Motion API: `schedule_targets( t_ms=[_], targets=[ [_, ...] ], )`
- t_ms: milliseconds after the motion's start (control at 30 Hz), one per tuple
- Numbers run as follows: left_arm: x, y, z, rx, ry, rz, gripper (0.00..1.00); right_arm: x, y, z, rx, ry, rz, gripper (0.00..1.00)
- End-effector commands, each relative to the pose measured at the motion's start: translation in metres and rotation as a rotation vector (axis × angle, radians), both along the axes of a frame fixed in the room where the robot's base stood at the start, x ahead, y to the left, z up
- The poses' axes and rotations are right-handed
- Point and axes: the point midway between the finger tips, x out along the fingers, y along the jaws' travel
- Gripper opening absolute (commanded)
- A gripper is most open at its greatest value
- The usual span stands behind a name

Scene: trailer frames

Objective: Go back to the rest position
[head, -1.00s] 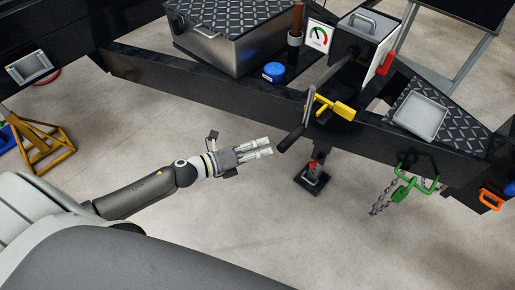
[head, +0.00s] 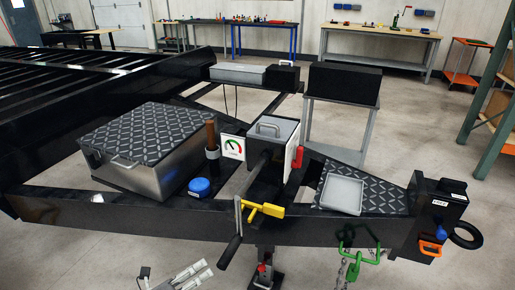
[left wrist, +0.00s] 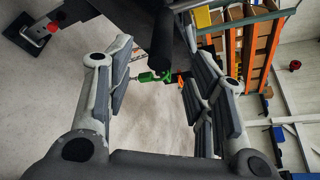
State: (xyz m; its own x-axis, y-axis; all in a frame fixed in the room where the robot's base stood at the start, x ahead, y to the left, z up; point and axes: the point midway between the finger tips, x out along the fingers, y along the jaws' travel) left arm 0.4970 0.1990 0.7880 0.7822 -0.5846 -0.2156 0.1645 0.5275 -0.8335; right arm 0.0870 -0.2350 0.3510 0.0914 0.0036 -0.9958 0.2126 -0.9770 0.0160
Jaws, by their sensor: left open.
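My left gripper (head: 190,276) shows at the bottom edge of the head view, in front of and below the black trailer frame (head: 150,210). Its fingers are apart and nothing is between them. In the left wrist view the two fingers (left wrist: 160,95) stand wide open, with a black cylindrical handle (left wrist: 162,40) beyond them at the top. My right gripper is in neither view.
A green hook with chain (head: 358,252) hangs farther right. A jack foot (head: 264,278) stands on the floor. Workbenches (head: 380,45) line the back wall.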

Motion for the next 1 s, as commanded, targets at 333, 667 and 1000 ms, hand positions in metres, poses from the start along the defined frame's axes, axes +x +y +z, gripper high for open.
schedule_targets(
  t_ms=[333,667,1000],
  targets=[
    [-0.025,0.075,-0.158,-0.387,0.481,0.523,0.49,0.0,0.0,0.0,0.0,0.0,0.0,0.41],
    [-0.187,0.1,-0.346,-0.834,1.005,1.249,0.49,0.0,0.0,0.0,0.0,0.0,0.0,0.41],
    [-0.375,0.049,-0.43,-1.071,1.309,1.86,0.49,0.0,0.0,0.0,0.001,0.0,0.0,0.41]
  ],
)
